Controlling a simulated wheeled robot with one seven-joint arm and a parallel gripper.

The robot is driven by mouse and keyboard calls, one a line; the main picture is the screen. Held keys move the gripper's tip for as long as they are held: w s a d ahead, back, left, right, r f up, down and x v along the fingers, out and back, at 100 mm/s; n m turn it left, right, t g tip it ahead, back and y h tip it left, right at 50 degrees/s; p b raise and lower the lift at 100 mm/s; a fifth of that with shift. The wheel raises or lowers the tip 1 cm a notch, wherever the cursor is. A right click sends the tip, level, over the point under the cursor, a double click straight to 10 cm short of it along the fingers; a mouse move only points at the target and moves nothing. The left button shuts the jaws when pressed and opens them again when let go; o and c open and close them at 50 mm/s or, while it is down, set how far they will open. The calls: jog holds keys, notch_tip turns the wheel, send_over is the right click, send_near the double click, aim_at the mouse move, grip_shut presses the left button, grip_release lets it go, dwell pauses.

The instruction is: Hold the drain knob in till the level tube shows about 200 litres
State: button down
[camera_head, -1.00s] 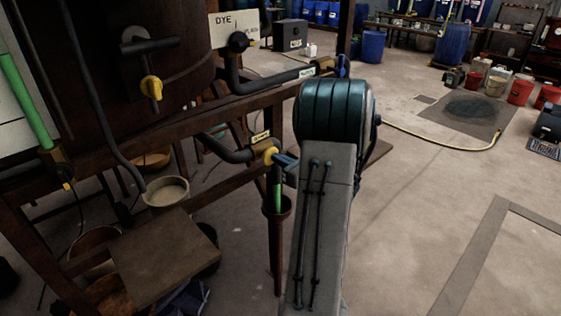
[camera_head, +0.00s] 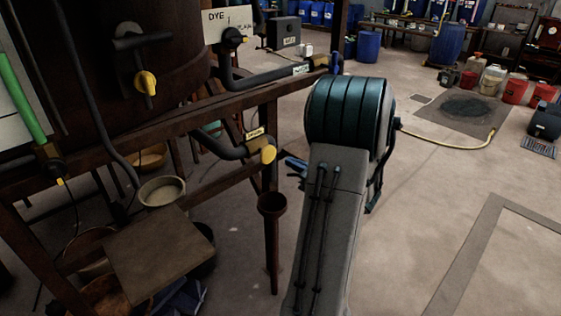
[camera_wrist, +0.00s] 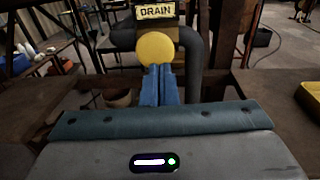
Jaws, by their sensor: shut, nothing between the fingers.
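The yellow round drain knob (camera_head: 268,154) sits on the dark pipe under the DRAIN label (camera_head: 254,133). In the wrist view the knob (camera_wrist: 155,48) is straight ahead of my blue fingers. My gripper (camera_head: 288,162) is shut and empty, to the right of the knob with a visible gap, so it is not touching it. Its fingertips (camera_wrist: 158,68) also show in the wrist view. The level tube (camera_head: 22,98) is a slanted green tube at the far left; its litre marks cannot be read. No green stream shows between the drain pipe and the funnel (camera_head: 272,204).
A dark wooden beam (camera_head: 180,123) runs beside the vat. Another yellow knob (camera_head: 146,83) is on the vat's side. A square board (camera_head: 157,255) and a bowl (camera_head: 162,190) are at lower left.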

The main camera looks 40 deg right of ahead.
jog(key=s+d, duration=0.1)
jog(key=s, duration=0.5)
jog(key=shift+s+b, duration=0.35)
jog(key=shift+s, duration=0.05)
jog(key=a+r+n+g+y+p, duration=0.2)
jog(key=a+n+g+y, duration=0.8)
jog(key=a, duration=1.4)
jog(key=s+a+r+n+g+h+p, duration=0.2)
jog(key=s+a+n+h, duration=0.6)
jog(key=n, duration=1.5)
jog(key=g+h, duration=0.2)
jog(key=h, duration=0.3)
jog(key=shift+a+n+g, duration=0.2)
jog(key=shift+n+g, duration=0.1)
jog(key=shift+n, duration=0.1)
